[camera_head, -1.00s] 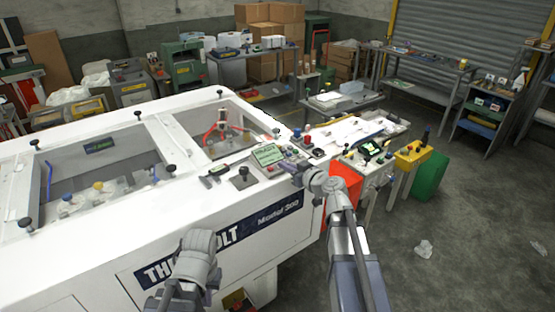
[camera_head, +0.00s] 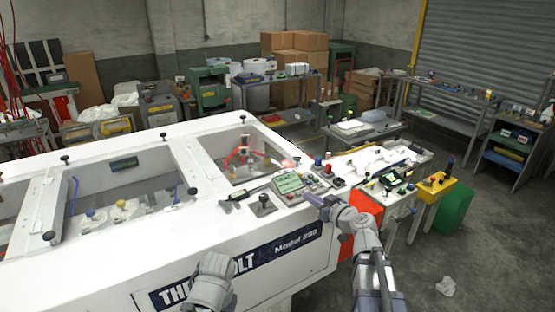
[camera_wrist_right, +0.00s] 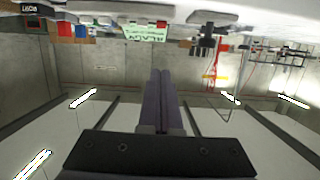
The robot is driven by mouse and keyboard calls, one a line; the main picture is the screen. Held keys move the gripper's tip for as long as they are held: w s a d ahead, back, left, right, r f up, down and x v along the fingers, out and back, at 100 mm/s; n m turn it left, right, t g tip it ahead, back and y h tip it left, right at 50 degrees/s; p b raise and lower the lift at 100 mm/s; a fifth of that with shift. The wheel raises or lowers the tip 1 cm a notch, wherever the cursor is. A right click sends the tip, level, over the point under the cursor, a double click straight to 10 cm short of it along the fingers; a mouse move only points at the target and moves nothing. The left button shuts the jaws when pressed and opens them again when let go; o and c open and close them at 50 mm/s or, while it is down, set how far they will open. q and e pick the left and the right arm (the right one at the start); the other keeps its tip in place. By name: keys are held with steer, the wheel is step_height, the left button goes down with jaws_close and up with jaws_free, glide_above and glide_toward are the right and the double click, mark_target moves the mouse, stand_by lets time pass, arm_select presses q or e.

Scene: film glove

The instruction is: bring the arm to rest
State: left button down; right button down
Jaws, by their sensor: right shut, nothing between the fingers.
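My right gripper (camera_head: 308,197) is shut and empty. It points left over the front edge of the white machine's control panel, close to the panel's buttons. Its two fingers (camera_wrist_right: 160,75) lie together in the right wrist view, with nothing between them. The rounded grey wrist of my left arm (camera_head: 212,280) shows at the bottom of the head view, in front of the machine's side. The left fingers do not show. The white machine (camera_head: 230,225) fills the left and middle of the head view.
The panel holds a green-lit display (camera_head: 290,182), a black joystick (camera_head: 263,205) and several buttons.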

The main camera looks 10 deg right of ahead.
steer(key=s+a+f+n+g+y+b, duration=0.15)
steer(key=s+a+f+g, duration=0.25)
steer(key=a+f, duration=0.4)
steer(key=s+a+f+n+g+b, duration=0.1)
steer(key=s+a+f+g+b, duration=0.3)
steer(key=a+f, duration=0.4)
steer(key=s+a+f+m+g+h+b, duration=0.1)
steer(key=s+f+g+h+b, duration=0.1)
steer(key=s, duration=0.7)
steer(key=s+a+f+m+g+h+b, duration=0.1)
steer(key=s+a+f+g+h+b, duration=0.1)
steer(key=s+f+g+h, duration=0.2)
steer(key=s+f+h, duration=0.2)
steer(key=s+f, duration=0.2)
steer(key=s, duration=0.1)
steer(key=shift+f+g, duration=0.35)
steer(key=shift+g, duration=0.05)
steer(key=shift+m, duration=0.25)
